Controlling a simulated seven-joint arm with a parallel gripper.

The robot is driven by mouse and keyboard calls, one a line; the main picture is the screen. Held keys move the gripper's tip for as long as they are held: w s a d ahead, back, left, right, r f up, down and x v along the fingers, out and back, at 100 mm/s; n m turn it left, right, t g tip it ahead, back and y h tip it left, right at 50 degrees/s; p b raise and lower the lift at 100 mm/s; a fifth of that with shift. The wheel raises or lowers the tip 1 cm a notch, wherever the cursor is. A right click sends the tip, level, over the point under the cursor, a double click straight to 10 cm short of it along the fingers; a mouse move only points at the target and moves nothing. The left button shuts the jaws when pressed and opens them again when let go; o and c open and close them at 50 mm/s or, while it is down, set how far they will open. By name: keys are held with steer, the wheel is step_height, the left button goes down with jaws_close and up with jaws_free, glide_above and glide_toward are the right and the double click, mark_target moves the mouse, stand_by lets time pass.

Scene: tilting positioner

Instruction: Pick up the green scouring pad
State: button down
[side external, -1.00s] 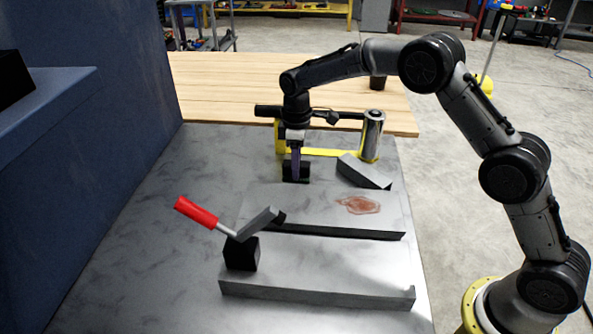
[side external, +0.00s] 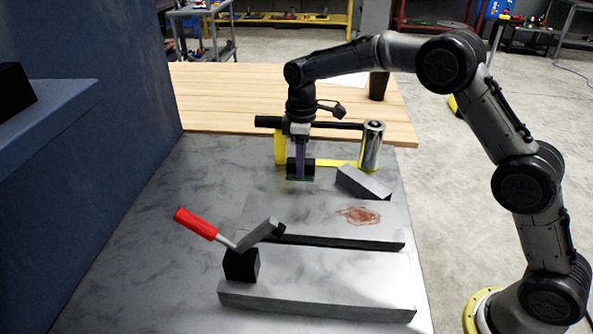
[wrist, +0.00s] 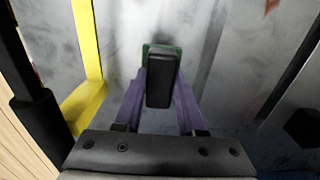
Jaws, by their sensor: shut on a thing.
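The green scouring pad (side external: 300,179) shows as a thin green edge under a black block-like grip at the back of the grey table. In the wrist view its green rim (wrist: 147,49) shows around the far end of the black grip (wrist: 160,80). My gripper (side external: 300,172) points down with its purple fingers on either side of the black grip, shut on it. Most of the pad is hidden under the grip. Whether the pad touches the table or hangs just above it is hard to tell.
A yellow frame (side external: 335,162) with a silver cylinder (side external: 372,145) stands close behind and right. A grey angled block (side external: 363,183) lies to the right. A plate with a reddish stain (side external: 358,215) and a red-handled clamp (side external: 196,223) are nearer. The table's left part is clear.

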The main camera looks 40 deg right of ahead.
mark_target(312, 178)
steer(key=s+r, duration=0.1)
steer(key=r, duration=0.1)
steer(key=s+r, duration=0.2)
steer(key=shift+s+d+r, duration=0.2)
steer(key=shift+s+r, duration=0.1)
steer(key=s+d+r, duration=0.1)
steer(key=s+r, duration=0.2)
steer(key=s, duration=0.5)
steer(key=shift+s+r, duration=0.25)
steer(key=shift+s, duration=0.15)
